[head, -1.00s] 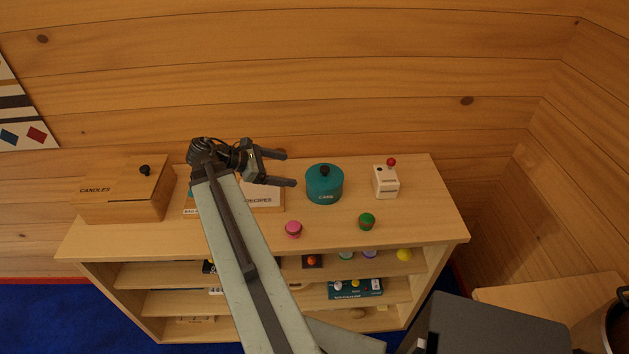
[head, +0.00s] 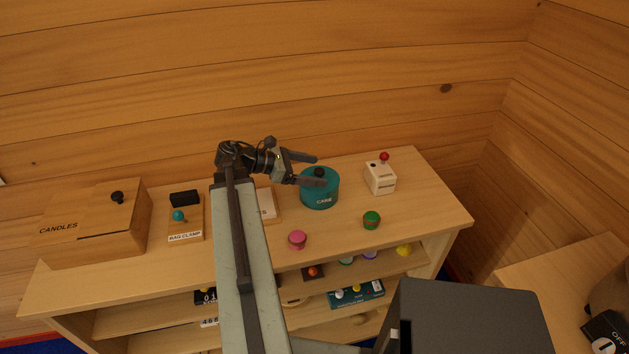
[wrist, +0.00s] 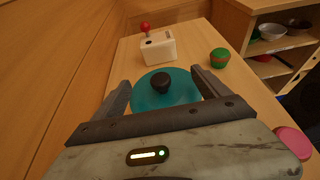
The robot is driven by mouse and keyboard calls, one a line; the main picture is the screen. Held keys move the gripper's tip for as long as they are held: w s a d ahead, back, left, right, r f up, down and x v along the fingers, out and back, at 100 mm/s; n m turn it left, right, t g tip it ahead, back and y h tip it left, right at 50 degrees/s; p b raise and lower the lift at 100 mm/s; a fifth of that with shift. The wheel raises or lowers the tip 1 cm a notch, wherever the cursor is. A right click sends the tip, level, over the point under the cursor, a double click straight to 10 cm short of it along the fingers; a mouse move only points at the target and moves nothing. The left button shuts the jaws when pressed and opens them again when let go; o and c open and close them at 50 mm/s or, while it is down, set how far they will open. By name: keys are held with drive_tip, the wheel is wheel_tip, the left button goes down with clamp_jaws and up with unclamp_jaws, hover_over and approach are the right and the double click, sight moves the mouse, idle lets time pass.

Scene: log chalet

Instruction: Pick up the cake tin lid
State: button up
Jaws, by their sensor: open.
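The teal cake tin (head: 320,198) stands on the shelf top, marked CAKE. Its teal lid (wrist: 147,99) has a black knob (wrist: 161,83) in the middle. In the head view the knob (head: 319,172) shows just beyond my fingers. My gripper (head: 322,171) is open, its fingers pointing right, over the left part of the tin. In the wrist view my two fingers (wrist: 161,83) are on either side of the knob in the picture, apart from it. My gripper body hides the near part of the lid.
A white box with a red knob (head: 380,179) stands right of the tin. A candles box (head: 95,225) and a bag clamp board (head: 186,220) are at left. The log wall is close behind.

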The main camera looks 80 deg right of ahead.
sight(328, 177)
drive_tip(key=b+x, duration=0.1)
drive_tip(key=x, duration=0.1)
drive_tip(key=b+x, duration=0.1)
drive_tip(key=x, duration=0.1)
drive_tip(key=shift+s+d+f, duration=0.1)
drive_tip(key=shift+s+f, duration=0.1)
drive_tip(key=shift+f, duration=0.15)
drive_tip(key=shift+s+d, duration=0.15)
drive_tip(key=shift+s, duration=0.1)
clamp_jaws()
